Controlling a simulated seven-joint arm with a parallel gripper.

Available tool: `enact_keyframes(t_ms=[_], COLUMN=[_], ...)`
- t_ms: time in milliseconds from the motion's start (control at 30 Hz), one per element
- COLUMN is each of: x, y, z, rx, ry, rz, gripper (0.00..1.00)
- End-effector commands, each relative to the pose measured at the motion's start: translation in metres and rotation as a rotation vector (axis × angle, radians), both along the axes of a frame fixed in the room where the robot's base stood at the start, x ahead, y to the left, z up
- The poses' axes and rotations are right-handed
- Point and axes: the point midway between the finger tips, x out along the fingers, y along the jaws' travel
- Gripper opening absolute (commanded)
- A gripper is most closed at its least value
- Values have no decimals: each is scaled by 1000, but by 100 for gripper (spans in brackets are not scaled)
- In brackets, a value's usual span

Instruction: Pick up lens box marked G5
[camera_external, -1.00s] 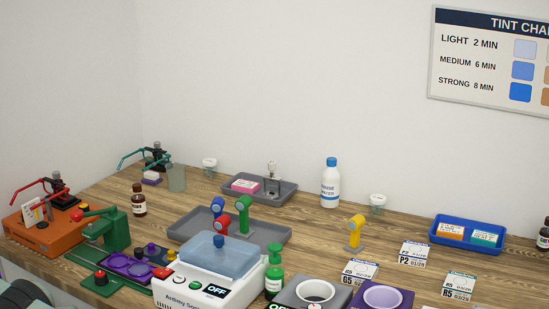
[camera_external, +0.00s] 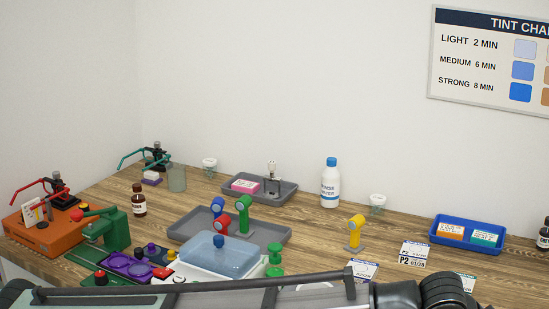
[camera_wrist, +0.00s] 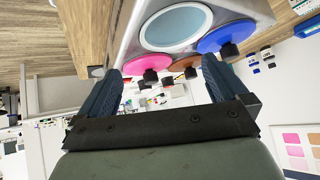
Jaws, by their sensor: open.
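The lens box marked G5 (camera_external: 362,269) is a small white box with a blue top edge, on the table right of centre in the external view. My arm covers its lower left part, so only its date shows now; an earlier view shows the G5 mark. I cannot make it out in the wrist view. My gripper (camera_wrist: 160,68) shows in the wrist view, with its two dark fingers wide apart and no object held between them. In the external view my arm crosses the bottom, and I cannot see the fingers there.
Similar boxes stand close by: P2 (camera_external: 413,254) and a partly hidden one (camera_external: 465,282). A yellow stand (camera_external: 355,235) is behind G5. A blue tray (camera_external: 437,234) is at the right. A grey unit (camera_wrist: 125,30) with coloured discs lies beyond my fingers.

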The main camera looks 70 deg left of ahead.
Motion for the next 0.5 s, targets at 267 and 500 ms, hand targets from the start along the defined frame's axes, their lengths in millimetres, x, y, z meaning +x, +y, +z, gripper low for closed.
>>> enact_keyframes(t_ms=[267,500], x=[24,22], y=[134,242], z=[6,14], rx=[-87,-167], ry=[193,354], rz=[290,524], gripper=[100,100])
